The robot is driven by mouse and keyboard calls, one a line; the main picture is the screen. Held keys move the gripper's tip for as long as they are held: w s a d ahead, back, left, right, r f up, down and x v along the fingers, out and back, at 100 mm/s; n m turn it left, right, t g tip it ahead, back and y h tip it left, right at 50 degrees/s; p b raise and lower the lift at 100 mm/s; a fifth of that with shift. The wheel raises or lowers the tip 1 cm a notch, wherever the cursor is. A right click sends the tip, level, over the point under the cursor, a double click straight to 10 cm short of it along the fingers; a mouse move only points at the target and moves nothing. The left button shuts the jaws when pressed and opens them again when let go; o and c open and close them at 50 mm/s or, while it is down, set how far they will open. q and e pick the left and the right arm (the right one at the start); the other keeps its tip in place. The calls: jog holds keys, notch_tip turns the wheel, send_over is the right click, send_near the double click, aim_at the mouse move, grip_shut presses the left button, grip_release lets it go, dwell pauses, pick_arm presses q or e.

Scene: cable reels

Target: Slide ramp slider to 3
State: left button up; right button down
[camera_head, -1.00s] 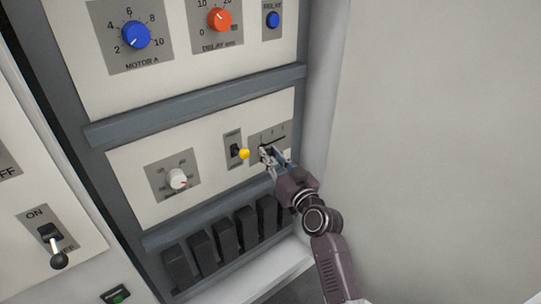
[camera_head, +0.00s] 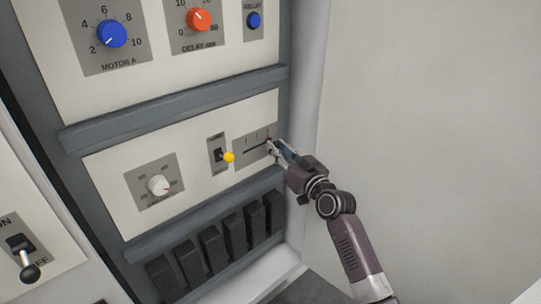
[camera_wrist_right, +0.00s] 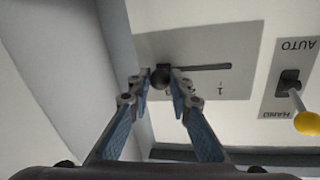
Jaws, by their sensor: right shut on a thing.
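The ramp slider plate (camera_head: 243,158) is a grey panel with a dark slot and a few scale marks, at the right of the lower white panel. My right gripper (camera_head: 272,148) is at the right end of the slot. In the right wrist view, the slider's dark round knob (camera_wrist_right: 160,77) sits between the fingertips of my right gripper (camera_wrist_right: 161,85), which are shut on it. There the slot (camera_wrist_right: 208,68) runs free to the right of the knob. The scale numbers are too small to read clearly. My left gripper is not in view.
A toggle switch with a yellow tip (camera_head: 229,157) stands just left of the slider plate, and a white dial (camera_head: 158,185) further left. Several black breakers (camera_head: 233,235) line up below. A bare wall (camera_head: 430,110) is on the right.

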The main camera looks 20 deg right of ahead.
jog(key=shift+d+r, duration=0.1)
jog(key=shift+d, duration=0.05)
jog(key=c, duration=1.7)
grip_release()
jog(key=shift+w+d, duration=0.1)
jog(key=shift+d, duration=0.05)
jog(key=shift+c, duration=0.2)
jog(key=s+d, duration=0.1)
jog(key=s, duration=1.1)
jog(key=shift+d, duration=0.35)
